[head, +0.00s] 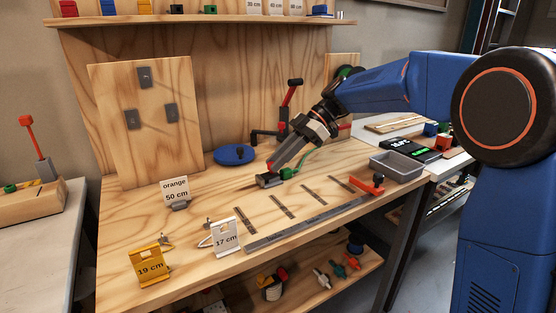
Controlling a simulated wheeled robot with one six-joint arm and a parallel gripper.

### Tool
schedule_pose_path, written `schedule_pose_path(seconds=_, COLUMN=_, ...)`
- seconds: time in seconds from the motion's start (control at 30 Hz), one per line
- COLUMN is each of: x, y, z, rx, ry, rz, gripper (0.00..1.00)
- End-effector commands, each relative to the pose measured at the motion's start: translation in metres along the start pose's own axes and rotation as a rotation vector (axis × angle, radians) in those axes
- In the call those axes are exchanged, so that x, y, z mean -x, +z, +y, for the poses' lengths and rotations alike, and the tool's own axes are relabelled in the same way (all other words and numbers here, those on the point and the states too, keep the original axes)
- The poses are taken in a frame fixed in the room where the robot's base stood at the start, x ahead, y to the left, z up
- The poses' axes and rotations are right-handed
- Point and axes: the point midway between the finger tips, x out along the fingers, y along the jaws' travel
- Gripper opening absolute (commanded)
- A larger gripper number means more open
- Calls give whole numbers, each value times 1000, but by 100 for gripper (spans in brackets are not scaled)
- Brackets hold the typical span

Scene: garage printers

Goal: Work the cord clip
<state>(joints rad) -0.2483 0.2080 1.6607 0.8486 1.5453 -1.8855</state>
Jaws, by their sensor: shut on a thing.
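My gripper (272,167) reaches down to the left over the middle of the bench, its fingertips shut at a small dark clip (266,181). The clip is low on the bench top and partly hidden by the fingers. A green part (287,173) sits just right of the fingertips, and a green cord (305,158) runs from there up to the right, behind my gripper. The exact grip on the clip is too small to make out.
A card reading "orange 50 cm" (175,190) stands left on the bench (125,215). Cards reading 19 cm (150,267) and 17 cm (225,240) stand near the front. A blue disc (235,154), a red-handled lever (289,93) and a grey tray (397,168) surround the work area.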

Motion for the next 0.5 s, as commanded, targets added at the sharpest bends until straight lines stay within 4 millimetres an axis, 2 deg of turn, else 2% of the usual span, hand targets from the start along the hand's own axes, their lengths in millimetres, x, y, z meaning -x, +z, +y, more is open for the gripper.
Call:
schedule_pose_path(seconds=0.03, x=0, y=2, z=0, rx=-2, ry=-2, rz=-3, gripper=22)
schedule_pose_path(seconds=0.1, x=0, y=2, z=0, rx=-2, ry=-2, rz=-2, gripper=38)
schedule_pose_path(seconds=0.5, x=5, y=1, z=0, rx=-1, ry=0, rz=-1, gripper=38)
